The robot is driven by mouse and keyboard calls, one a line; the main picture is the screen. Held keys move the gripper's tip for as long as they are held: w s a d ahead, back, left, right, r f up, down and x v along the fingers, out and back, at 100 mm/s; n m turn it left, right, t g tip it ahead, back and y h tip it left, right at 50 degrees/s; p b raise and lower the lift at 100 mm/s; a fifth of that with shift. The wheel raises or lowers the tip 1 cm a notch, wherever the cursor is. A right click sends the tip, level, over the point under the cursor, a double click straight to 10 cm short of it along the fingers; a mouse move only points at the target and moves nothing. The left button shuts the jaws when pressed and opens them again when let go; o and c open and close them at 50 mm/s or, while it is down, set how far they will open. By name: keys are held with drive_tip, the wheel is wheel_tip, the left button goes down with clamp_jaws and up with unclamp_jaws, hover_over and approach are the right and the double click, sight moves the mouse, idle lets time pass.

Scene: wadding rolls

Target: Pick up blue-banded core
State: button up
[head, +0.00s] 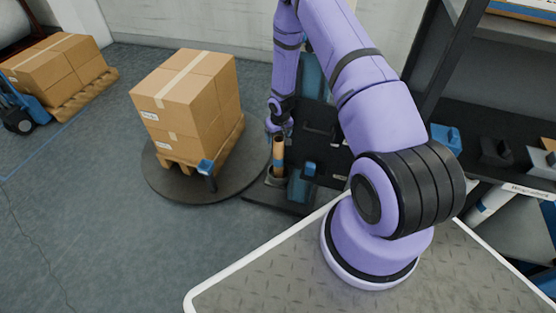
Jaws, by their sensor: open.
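A tan cardboard core (279,153) stands upright in a dark holder at the base of the black machine beside the pallet turntable. Its upper end is close under my gripper (279,127), and I cannot tell whether they touch. My gripper is small in the picture, points downward and is open. A bit of blue shows around the fingertips, but I cannot tell whether it is a band on the core or part of something else. A pale roll with a blue part (492,202) lies tilted low under the shelf on the right.
Stacked cartons (188,98) sit on a pallet on a round dark turntable (163,190), left of the core. Shelving (500,115) with small items is on the right. Open floor (90,220) lies left.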

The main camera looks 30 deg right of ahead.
drive_tip(key=shift+w+d+f, duration=0.1)
drive_tip(key=shift+f, duration=1.3)
drive_tip(key=shift+w+d+f, duration=0.1)
drive_tip(key=shift+f, duration=1.25)
drive_tip(key=shift+c, duration=0.4)
drive_tip(key=c, duration=1.2)
drive_tip(key=shift+s+r, duration=0.1)
